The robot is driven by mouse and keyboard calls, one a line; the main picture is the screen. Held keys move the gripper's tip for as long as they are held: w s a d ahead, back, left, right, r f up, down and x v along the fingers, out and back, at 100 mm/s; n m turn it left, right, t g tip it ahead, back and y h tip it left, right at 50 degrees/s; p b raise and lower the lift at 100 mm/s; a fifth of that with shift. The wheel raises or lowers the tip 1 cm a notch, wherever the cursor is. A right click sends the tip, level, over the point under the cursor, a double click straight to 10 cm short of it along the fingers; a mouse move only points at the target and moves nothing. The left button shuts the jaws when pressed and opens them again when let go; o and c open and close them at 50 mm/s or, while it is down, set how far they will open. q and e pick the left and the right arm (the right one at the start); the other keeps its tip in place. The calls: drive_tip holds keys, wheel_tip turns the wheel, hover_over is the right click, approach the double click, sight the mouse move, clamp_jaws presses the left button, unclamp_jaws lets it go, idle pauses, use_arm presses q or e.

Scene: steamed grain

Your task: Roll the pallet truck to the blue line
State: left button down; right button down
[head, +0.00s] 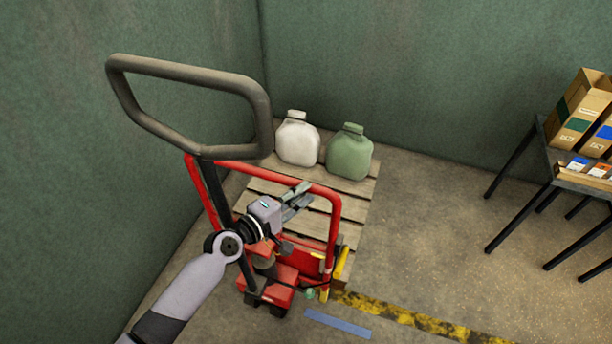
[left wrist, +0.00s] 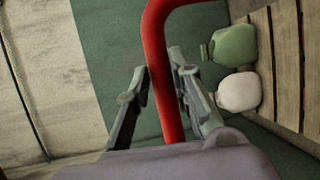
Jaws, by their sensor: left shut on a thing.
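The pallet truck (head: 334,232) is red, with a dark grey loop handle (head: 190,77) rising at the upper left in the head view. A wooden pallet (head: 357,186) sits at its far side. My left gripper (head: 298,200) is at the truck's red tube frame. In the left wrist view the red tube (left wrist: 160,65) runs between its two fingers, and it is shut on this tube. The blue line (head: 338,324) is a short strip on the floor at the bottom, close in front of the truck. My right gripper is not in view.
A yellow-black floor stripe (head: 420,322) runs to the right from the truck. A dark table (head: 545,150) with cardboard boxes (head: 585,105) stands at right. Green walls close the left and back. Floor right of the pallet is clear.

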use_arm(q)
drive_tip(key=s, duration=0.2)
drive_tip(key=s+a+f, duration=0.1)
drive_tip(key=s, duration=0.1)
drive_tip(key=shift+a+f, duration=0.1)
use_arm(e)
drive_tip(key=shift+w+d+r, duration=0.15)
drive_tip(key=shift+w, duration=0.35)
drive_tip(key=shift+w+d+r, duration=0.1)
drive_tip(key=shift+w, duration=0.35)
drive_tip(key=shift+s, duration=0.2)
use_arm(q)
drive_tip(key=c, duration=1.4)
unclamp_jaws()
drive_tip(key=shift+w, duration=0.1)
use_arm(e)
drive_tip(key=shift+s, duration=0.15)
use_arm(q)
drive_tip(key=shift+a+r, duration=0.1)
drive_tip(key=shift+r, duration=0.1)
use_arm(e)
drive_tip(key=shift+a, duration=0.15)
use_arm(q)
drive_tip(key=v, duration=1.2)
